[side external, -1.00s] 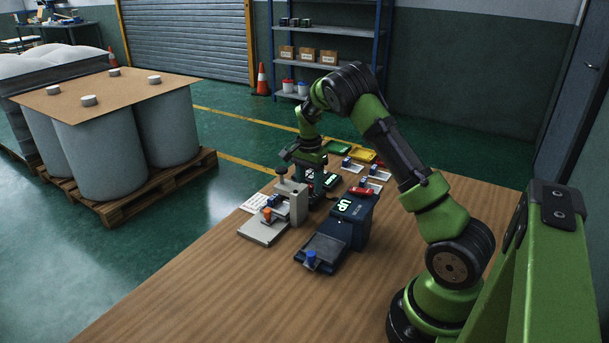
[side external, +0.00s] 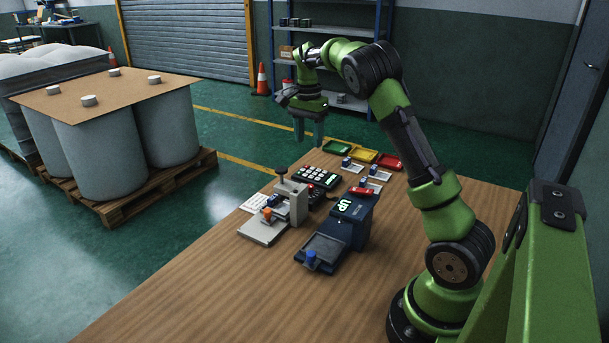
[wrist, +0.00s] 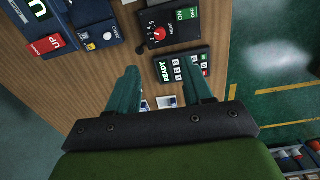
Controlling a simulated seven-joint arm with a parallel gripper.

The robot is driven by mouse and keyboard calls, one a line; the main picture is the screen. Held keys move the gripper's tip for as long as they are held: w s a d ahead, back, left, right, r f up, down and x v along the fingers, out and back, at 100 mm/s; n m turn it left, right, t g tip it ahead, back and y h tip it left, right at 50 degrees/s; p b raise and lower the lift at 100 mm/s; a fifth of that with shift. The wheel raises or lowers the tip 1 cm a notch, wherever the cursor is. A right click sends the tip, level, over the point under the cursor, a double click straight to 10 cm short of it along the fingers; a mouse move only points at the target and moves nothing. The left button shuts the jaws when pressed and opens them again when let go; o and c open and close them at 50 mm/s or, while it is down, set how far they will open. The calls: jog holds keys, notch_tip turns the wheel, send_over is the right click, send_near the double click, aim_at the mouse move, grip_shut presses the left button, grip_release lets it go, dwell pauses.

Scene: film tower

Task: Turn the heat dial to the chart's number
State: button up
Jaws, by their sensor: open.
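The heat dial (wrist: 158,33) is a red knob on a dark panel with white numerals, at the top of the wrist view. Its exact setting is too small to read. The panel has a lit green ON/OFF switch (wrist: 187,14). A white sheet, possibly the chart (side external: 254,202), lies left of the grey press in the side view; its print is not legible. My gripper (side external: 309,142) hangs in the air above the far end of the table, pointing down. In the wrist view its teal fingers (wrist: 160,69) are spread, with nothing between them.
A keypad (side external: 318,176) showing READY in the wrist view lies beside the dial panel. The grey press (side external: 297,203) and dark blue machine (side external: 352,217) stand nearer. Green (side external: 337,149), yellow (side external: 362,156) and red (side external: 389,163) trays line the far edge. The table's front is clear.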

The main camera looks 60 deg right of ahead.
jog(key=shift+r, duration=1.25)
jog(key=s+a+r+n+t, duration=0.1)
jog(key=s+a+n+t, duration=0.1)
jog(key=s+a+n, duration=0.3)
jog(key=s+a+r+n+t+y, duration=0.1)
jog(key=s+a+n+t, duration=0.2)
jog(key=s+a, duration=0.4)
jog(key=s+a+r+n+t+y, duration=0.1)
jog(key=s+a+n, duration=0.5)
jog(key=a, duration=1.1)
jog(key=shift+s+r+n+t, duration=0.3)
jog(key=shift+s+r+t, duration=0.1)
jog(key=shift+t, duration=0.3)
